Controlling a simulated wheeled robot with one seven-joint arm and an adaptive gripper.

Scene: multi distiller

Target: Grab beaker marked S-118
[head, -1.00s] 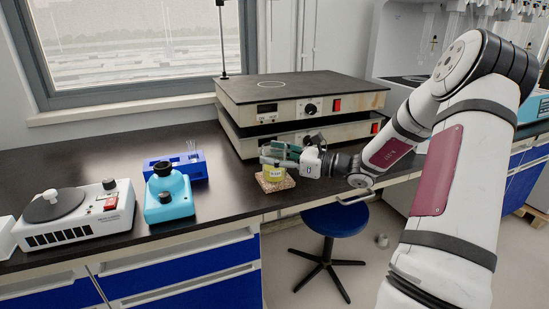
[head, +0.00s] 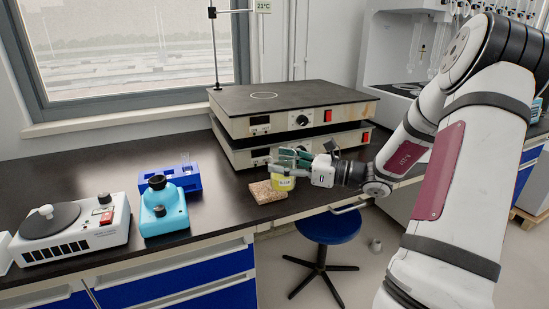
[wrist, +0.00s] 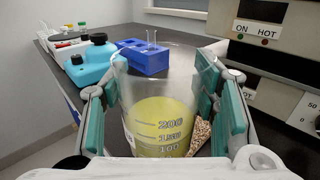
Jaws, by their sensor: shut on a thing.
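A clear glass beaker (head: 284,183) with yellow liquid and a pale label is held by my gripper (head: 290,160). The label's writing is too small to read for sure. In the wrist view the beaker (wrist: 158,122) stands upright between the green finger pads, with volume marks facing me. My gripper (wrist: 152,95) is shut on it, pads on both sides. In the head view the beaker is beside and right of the speckled brown pad (head: 266,191), near the bench's front edge, and seems raised a little.
Two stacked hot plates (head: 290,110) stand close behind the gripper. A blue rack (head: 175,177), a turquoise bottle-shaped device (head: 163,211) and a white stirrer (head: 75,228) stand to the left. A blue stool (head: 329,229) is below the front edge. Bare bench lies between rack and pad.

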